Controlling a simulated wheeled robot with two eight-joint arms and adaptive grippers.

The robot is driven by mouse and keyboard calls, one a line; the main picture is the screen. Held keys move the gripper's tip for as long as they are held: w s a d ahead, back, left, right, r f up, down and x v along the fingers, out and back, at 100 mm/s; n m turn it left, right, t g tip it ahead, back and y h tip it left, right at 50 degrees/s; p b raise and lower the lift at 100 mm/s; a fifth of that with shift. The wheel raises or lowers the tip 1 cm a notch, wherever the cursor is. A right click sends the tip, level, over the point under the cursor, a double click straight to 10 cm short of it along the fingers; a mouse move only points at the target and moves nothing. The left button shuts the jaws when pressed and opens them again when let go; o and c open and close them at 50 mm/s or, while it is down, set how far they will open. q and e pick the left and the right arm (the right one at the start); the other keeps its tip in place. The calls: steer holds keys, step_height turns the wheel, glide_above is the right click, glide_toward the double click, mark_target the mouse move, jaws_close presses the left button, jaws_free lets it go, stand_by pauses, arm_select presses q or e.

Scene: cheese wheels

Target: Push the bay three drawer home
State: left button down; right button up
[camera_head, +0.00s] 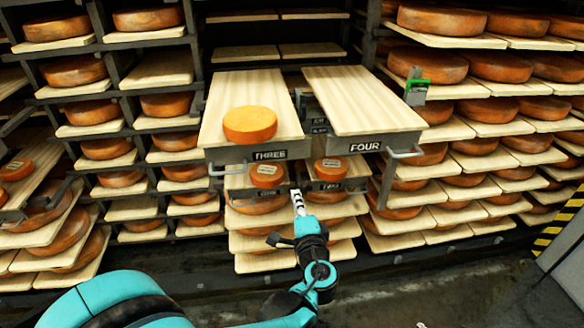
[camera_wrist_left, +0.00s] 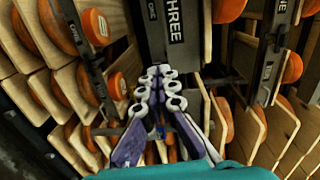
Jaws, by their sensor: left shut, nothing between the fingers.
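The drawer labelled THREE (camera_head: 227,98) stands pulled out, a pale wooden board on a grey front with a handle. One orange cheese wheel (camera_head: 250,124) lies on it. The drawer's grey front (camera_wrist_left: 172,60) with its THREE label also shows in the left wrist view. My left gripper (camera_head: 297,193) is shut and empty, below the drawer fronts and near the right end of drawer THREE. In the left wrist view my left gripper (camera_wrist_left: 160,72) has its fingertips together just at the lower edge of that front; I cannot tell whether they touch.
The drawer labelled FOUR (camera_head: 355,95) also stands out, empty, just to the right. Lower drawers with small cheese wheels (camera_head: 266,174) sit below. Racks of cheese wheels (camera_head: 440,20) flank both sides. Clear dark floor (camera_head: 430,290) lies in front at the right.

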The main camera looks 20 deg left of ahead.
mark_target(290, 158)
arm_select(q)
steer(key=d+b+x, duration=0.1)
steer(key=b+x, duration=0.2)
steer(key=x, duration=1.1)
steer(key=shift+w+r+m+t, duration=0.3)
steer(key=shift+r+m, duration=0.1)
steer(key=shift+r, duration=0.3)
steer(key=shift+a, duration=0.1)
steer(key=shift+w+a, duration=0.35)
steer(key=shift+w, duration=0.15)
steer(key=p+x, duration=0.2)
steer(key=x, duration=2.5)
steer(key=shift+w+a+r, duration=0.15)
steer(key=shift+a+r, duration=0.05)
steer(key=shift+a, duration=0.1)
